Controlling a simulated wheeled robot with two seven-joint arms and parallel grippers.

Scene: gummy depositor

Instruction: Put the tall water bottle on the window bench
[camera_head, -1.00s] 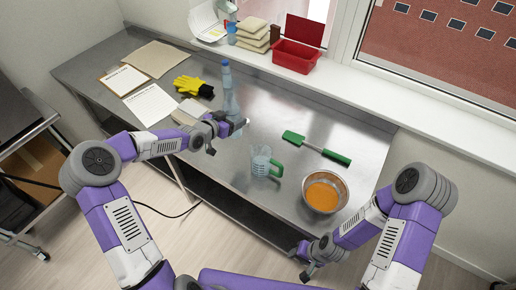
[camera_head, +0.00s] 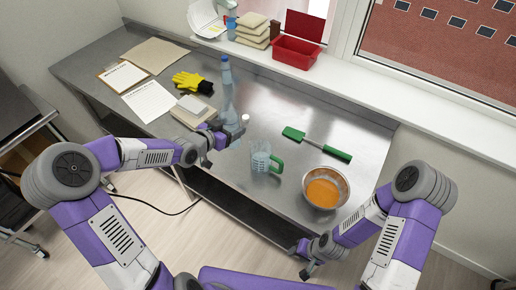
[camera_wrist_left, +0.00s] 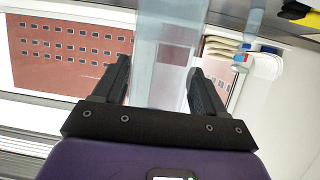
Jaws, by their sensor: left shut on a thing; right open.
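The tall water bottle (camera_head: 228,96) is clear pale blue with a blue cap and stands upright over the steel table, left of its middle. My left gripper (camera_head: 225,135) is shut on the bottle's lower part. The left wrist view shows the bottle (camera_wrist_left: 165,55) between the two black fingers (camera_wrist_left: 160,88). I cannot tell whether its base touches the table; the gripper hides it. The white window bench (camera_head: 385,88) runs along the wall behind the table. My right gripper (camera_head: 308,271) is open and empty, low by the table's front edge.
On the table are a measuring cup (camera_head: 261,160), a bowl of orange liquid (camera_head: 325,190), a green spatula (camera_head: 318,145), yellow gloves (camera_head: 190,82) and papers. A red box (camera_head: 296,54) and stacked pads (camera_head: 253,33) occupy the bench's left; its right stretch is clear.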

